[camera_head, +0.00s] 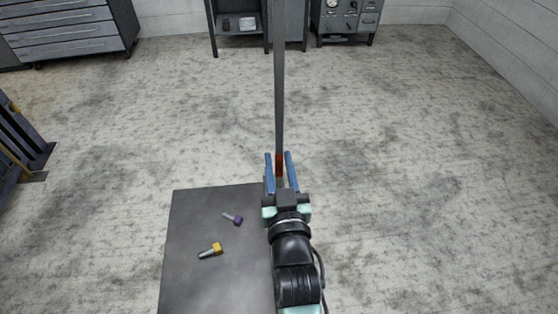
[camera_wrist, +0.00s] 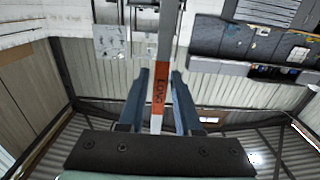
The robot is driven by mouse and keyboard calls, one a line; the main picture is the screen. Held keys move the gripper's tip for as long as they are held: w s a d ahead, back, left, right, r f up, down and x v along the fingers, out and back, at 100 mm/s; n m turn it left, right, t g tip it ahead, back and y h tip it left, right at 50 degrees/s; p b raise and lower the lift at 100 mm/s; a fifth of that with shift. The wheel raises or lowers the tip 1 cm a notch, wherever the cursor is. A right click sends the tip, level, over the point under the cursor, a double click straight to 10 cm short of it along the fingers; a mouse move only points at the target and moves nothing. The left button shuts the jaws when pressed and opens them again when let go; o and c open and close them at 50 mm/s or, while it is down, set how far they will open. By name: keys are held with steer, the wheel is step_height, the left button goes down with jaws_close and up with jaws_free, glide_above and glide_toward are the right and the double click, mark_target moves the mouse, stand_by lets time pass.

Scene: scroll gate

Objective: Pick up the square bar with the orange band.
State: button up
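The long grey square bar (camera_head: 279,80) runs from the top of the head view down to my gripper. Its orange-red band (camera_head: 279,165) is near its lower end, between my fingers. In the wrist view the band (camera_wrist: 159,88) bears dark lettering that looks like "LONG". My gripper (camera_head: 279,157) has two blue fingers, one on each side of the bar. Narrow gaps show between fingers and bar, so it looks open around the bar. The bar's lowest end is partly hidden by my gripper.
The floor around is mostly clear. A drawer cabinet (camera_head: 65,35) stands at the back left, and a dark rack (camera_head: 20,140) at the left edge.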

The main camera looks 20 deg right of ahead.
jaws_close()
stand_by(1.0)
steer(key=shift+r, duration=0.25)
